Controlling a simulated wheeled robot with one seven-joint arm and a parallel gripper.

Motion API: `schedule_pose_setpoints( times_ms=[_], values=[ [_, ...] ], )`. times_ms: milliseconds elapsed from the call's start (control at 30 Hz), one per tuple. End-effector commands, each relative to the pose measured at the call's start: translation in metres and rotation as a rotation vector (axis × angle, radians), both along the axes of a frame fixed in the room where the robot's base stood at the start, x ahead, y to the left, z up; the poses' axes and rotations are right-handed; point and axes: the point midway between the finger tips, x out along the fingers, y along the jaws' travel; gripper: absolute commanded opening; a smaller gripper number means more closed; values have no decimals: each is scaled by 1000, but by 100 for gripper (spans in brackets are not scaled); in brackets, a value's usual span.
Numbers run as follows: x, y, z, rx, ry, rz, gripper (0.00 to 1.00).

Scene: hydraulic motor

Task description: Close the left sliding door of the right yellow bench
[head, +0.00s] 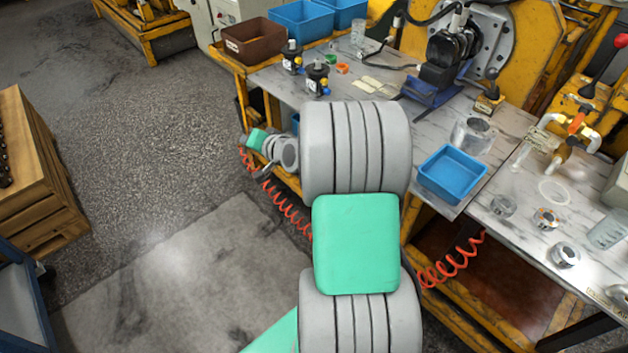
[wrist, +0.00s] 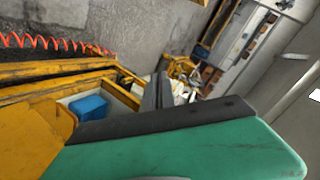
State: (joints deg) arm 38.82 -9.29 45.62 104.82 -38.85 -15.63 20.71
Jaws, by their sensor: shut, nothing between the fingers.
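My gripper (wrist: 158,88) is shut and empty in the wrist view, its dark fingers held in front of an open yellow bench compartment. In the head view my arm hides the fingers; only the wrist part shows beside the left bench edge. The yellow bench (wrist: 50,75) has a yellow-edged opening with a blue box (wrist: 88,107) inside. In the head view the right bench (head: 470,300) has a yellow frame and an open, brown lower space. I cannot tell which bench the wrist view shows, or make out the left sliding door. No contact is visible.
Red coiled hoses (head: 455,265) hang by the benches. A blue tray (head: 452,173), metal parts and a clear beaker (head: 608,230) are on the tops. A wooden crate (head: 35,180) stands at left. The floor (head: 180,250) between it and the benches is free.

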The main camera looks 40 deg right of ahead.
Motion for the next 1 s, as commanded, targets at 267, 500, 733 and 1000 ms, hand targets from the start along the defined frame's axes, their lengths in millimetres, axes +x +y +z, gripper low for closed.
schedule_pose_setpoints(
  times_ms=[267, 500, 733, 1000],
  values=[
    [-64, -166, -200, 422, -432, -550, 0],
    [-103, -209, -227, 524, -580, -719, 0],
    [-71, -226, -225, 522, -577, -713, 0],
    [-20, -257, -226, 519, -577, -712, 0]
  ],
)
